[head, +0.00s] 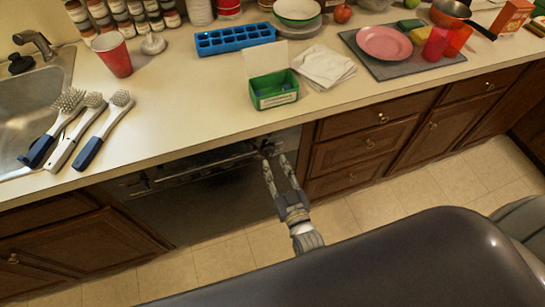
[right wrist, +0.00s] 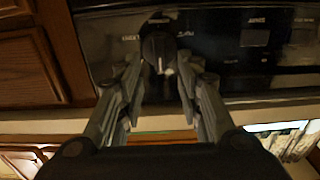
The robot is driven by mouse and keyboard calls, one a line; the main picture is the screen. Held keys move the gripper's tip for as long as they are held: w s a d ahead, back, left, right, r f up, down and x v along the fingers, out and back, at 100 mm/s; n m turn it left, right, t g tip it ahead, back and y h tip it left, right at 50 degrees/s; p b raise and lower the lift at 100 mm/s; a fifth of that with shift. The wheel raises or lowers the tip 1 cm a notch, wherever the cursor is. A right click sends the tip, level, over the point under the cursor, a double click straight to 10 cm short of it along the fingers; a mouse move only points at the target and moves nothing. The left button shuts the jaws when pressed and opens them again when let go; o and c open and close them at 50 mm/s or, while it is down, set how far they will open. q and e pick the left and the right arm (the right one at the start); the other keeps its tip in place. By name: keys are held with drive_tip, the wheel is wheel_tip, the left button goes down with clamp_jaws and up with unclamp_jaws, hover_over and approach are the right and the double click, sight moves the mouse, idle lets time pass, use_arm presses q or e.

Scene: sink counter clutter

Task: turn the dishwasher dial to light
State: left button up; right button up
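The dishwasher (head: 205,190) is built in under the counter, with a dark glossy front. Its round black dial (right wrist: 157,48) shows in the right wrist view, with a pale pointer mark on its lower right edge. Small white labels lie around the dial; I cannot read them surely. My right gripper (head: 274,162) is at the right end of the dishwasher's control panel. In the right wrist view its two fingers (right wrist: 158,66) are spread, one on each side of the dial. I cannot tell whether they touch it. My left gripper is out of view.
The counter edge overhangs just above the panel. A green box (head: 274,98) stands on the counter above my gripper. Scrub brushes (head: 103,130) lie beside the sink (head: 30,95). Wooden drawers (head: 365,150) adjoin the dishwasher at right. The floor in front shows tiles.

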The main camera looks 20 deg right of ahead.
sight(270, 155)
drive_tip(key=shift+w, duration=1.8)
clamp_jaws()
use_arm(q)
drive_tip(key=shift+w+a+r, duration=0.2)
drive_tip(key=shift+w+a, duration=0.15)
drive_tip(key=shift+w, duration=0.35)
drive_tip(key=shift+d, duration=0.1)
